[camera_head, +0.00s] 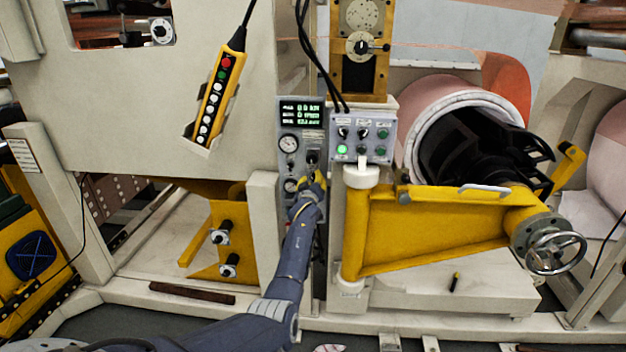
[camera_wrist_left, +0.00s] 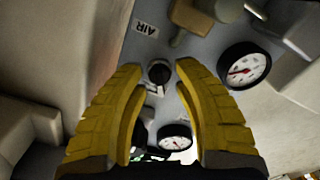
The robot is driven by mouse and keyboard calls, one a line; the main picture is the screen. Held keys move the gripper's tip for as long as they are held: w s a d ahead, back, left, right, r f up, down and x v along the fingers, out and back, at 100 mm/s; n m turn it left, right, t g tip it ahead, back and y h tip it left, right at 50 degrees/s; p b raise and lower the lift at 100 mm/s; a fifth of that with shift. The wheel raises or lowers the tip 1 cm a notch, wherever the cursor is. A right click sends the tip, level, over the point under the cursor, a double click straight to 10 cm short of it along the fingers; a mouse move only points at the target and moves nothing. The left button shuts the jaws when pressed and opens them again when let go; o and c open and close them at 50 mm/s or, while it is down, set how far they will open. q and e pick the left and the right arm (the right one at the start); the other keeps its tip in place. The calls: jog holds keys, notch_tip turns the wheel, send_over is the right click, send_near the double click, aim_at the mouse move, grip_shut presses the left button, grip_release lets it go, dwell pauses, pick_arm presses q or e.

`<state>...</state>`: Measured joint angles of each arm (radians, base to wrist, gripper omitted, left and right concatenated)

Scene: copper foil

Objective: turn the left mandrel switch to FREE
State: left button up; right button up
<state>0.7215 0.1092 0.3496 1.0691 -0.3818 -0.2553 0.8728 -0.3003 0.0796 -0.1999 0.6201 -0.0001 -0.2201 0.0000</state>
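My left gripper (camera_head: 314,184) reaches up to the grey gauge panel (camera_head: 287,110) left of centre in the head view. In the left wrist view, my left gripper (camera_wrist_left: 159,78) has its two yellow fingers spread. A round black knob (camera_wrist_left: 159,72) sits between the fingertips, with visible gaps on both sides. A small white label lies by the knob, too small to read. The left mandrel switch cannot be told by name. In the head view, a dark switch (camera_head: 312,156) shows just above the gripper; my fingers hide the panel below it. My right gripper is not in view.
A grey button box (camera_head: 363,137) with a lit green lamp stands just right of the panel. A yellow pendant (camera_head: 212,100) hangs at left. A yellow swing arm (camera_head: 430,230) with a handwheel (camera_head: 556,246) fills the right. Gauges (camera_wrist_left: 245,65) flank the knob.

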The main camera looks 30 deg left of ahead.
pick_arm(q)
jog(key=shift+w+a, duration=0.15)
jog(key=shift+w, duration=0.2)
grip_shut()
dwell(0.3)
